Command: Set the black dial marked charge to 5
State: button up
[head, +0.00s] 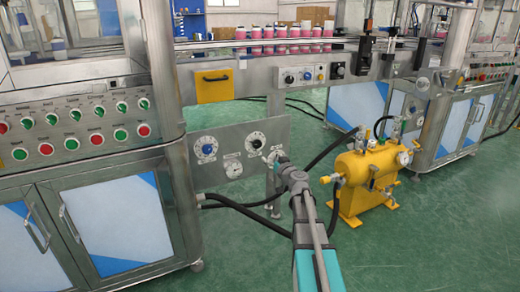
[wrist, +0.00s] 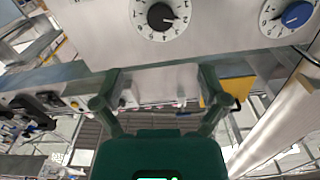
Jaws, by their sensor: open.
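The black dial (head: 255,141) with a white numbered ring sits on the right of a grey metal panel (head: 218,183) below the conveyor. In the wrist view the black dial (wrist: 160,17) is at the top middle, its numerals upside down. Its setting and any label are too small to read surely. A blue dial (head: 205,147) is on the same panel, and it shows at the top right of the wrist view (wrist: 296,14). My gripper (head: 273,157) is just in front of the panel, low and right of the black dial. Its green fingers (wrist: 158,82) are spread and empty, apart from the dial.
A yellow tank (head: 365,178) with valves stands on the floor to the right, with black hoses nearby. A cabinet with buttons (head: 85,125) is left.

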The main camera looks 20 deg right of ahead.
aim_at(258, 144)
jog(key=shift+w, duration=0.15)
jog(key=w, duration=1.3)
jog(key=shift+w+a, duration=0.3)
jog(key=shift+r, duration=0.1)
jog(key=c, duration=1.1)
jog(key=shift+w+d, duration=0.1)
jog(key=shift+d, duration=0.25)
jog(key=shift+a, duration=0.2)
jog(key=shift+c, duration=0.2)
